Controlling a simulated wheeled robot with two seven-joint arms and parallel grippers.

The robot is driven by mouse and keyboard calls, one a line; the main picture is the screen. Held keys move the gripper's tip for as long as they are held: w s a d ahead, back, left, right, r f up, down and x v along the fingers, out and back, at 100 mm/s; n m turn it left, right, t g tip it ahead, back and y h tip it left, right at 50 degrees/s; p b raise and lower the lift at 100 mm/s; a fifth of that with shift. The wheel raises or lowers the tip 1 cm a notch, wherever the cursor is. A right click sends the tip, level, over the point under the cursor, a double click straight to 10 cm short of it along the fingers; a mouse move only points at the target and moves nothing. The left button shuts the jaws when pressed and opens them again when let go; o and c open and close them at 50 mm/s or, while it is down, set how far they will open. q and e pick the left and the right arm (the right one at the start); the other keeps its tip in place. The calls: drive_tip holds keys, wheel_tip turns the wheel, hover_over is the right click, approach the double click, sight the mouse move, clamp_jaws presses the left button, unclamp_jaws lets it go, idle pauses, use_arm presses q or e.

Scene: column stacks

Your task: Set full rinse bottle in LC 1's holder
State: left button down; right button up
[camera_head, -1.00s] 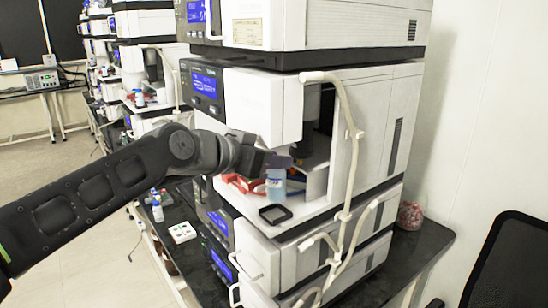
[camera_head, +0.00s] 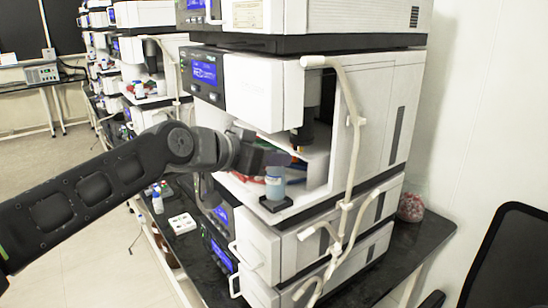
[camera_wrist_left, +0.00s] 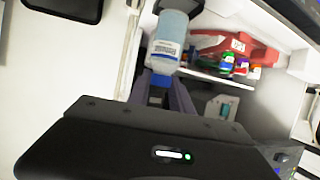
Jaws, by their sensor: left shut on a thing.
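The rinse bottle (camera_head: 274,184) is pale blue and clear with a white label, and looks upright. My left gripper (camera_head: 277,160) is shut on its upper part. The bottle's base meets the opening of the black square holder (camera_head: 278,206) on the front ledge of the open instrument; I cannot tell whether it rests on the holder's floor. My right gripper is not in view.
The instrument (camera_head: 372,115) has a white upper housing just above my gripper and a pale hose (camera_head: 347,140) to the right. Red and blue items lie behind the bottle; a red tray (camera_wrist_left: 222,44) shows in the wrist view.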

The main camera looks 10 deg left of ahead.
use_arm(q)
drive_tip(key=shift+f+b, duration=0.8)
drive_tip(key=shift+b, duration=0.2)
idle(0.6)
idle(0.4)
drive_tip(key=c, duration=1.1)
unclamp_jaws()
drive_tip(key=shift+a, duration=0.1)
drive_tip(key=b+v, duration=0.1)
drive_tip(key=v, duration=0.6)
drive_tip(key=shift+s+a+r, duration=0.1)
drive_tip(key=shift+s+r, duration=0.05)
drive_tip(key=shift+s, duration=0.15)
